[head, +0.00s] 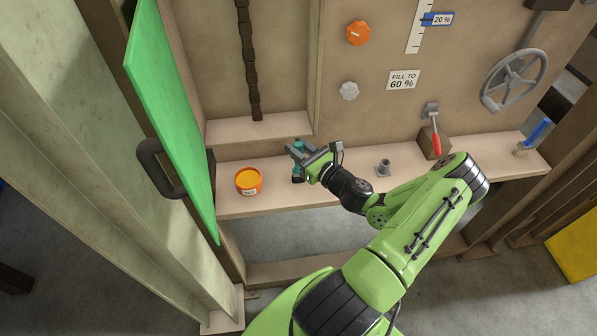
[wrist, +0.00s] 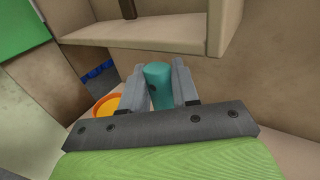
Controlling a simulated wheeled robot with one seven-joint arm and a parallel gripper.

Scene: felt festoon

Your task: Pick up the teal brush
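The teal brush (head: 298,170) stands upright on the wooden shelf, with a teal handle and a dark lower end. My gripper (head: 296,151) is at its upper part, and its fingers hide some of the handle. In the wrist view the teal handle (wrist: 158,80) sits between the two grey fingers (wrist: 160,88), which lie close against both sides of it. The gripper looks shut on the handle. The brush's lower end is hidden in the wrist view.
An orange pot (head: 248,182) stands left of the brush. A grey fitting (head: 384,168), a red-handled lever (head: 435,143) and a blue brush (head: 538,132) are to the right. A raised ledge (head: 258,127) lies behind, and an open green door (head: 172,110) stands at the left.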

